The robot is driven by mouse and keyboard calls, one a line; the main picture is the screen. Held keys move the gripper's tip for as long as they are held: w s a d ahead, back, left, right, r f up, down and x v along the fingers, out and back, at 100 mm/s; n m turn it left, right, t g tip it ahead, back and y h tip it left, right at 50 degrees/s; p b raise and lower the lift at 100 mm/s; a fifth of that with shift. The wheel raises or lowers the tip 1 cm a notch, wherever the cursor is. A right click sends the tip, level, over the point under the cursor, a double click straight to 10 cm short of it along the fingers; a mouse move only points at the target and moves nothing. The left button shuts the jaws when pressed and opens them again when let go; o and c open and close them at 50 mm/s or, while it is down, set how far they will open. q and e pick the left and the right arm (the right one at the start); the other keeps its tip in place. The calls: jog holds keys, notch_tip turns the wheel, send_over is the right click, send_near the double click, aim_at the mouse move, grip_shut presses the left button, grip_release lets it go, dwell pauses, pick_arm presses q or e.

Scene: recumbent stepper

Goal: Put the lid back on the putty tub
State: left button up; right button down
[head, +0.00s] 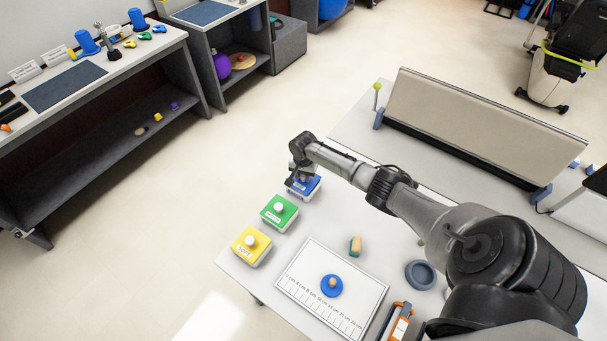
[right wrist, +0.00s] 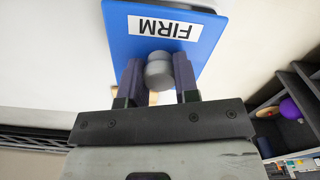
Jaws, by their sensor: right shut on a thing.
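My right gripper (head: 301,176) reaches to the far left corner of the table. Its fingers (right wrist: 158,80) are shut on the round grey knob (right wrist: 159,72) of a blue square lid (right wrist: 190,22) marked FIRM. In the head view the blue lid (head: 306,187) shows beneath the gripper, over a white tub body (head: 301,197) that is mostly hidden. I cannot tell whether the lid is seated or slightly above the rim. A green-lidded tub (head: 279,212) and a yellow-lidded tub (head: 251,246) stand closed in the same row. My left gripper is not in view.
A white ruled sheet (head: 300,262) holds a blue disc (head: 331,286) with a tan knob. A small tan and green block (head: 355,246), a blue-grey dish (head: 420,274) and an orange-and-grey item (head: 398,322) lie nearby. A tilted beige panel (head: 480,115) stands behind my arm.

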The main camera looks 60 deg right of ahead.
dwell(0.4)
jog(key=shift+f, duration=0.3)
dwell(0.4)
jog(key=shift+f, duration=0.15)
dwell(0.6)
jog(key=shift+f+p, duration=0.1)
jog(key=shift+p, duration=0.25)
dwell(0.5)
jog(key=c, duration=0.8)
grip_release()
jog(key=shift+o, duration=0.5)
jog(key=shift+o, duration=1.2)
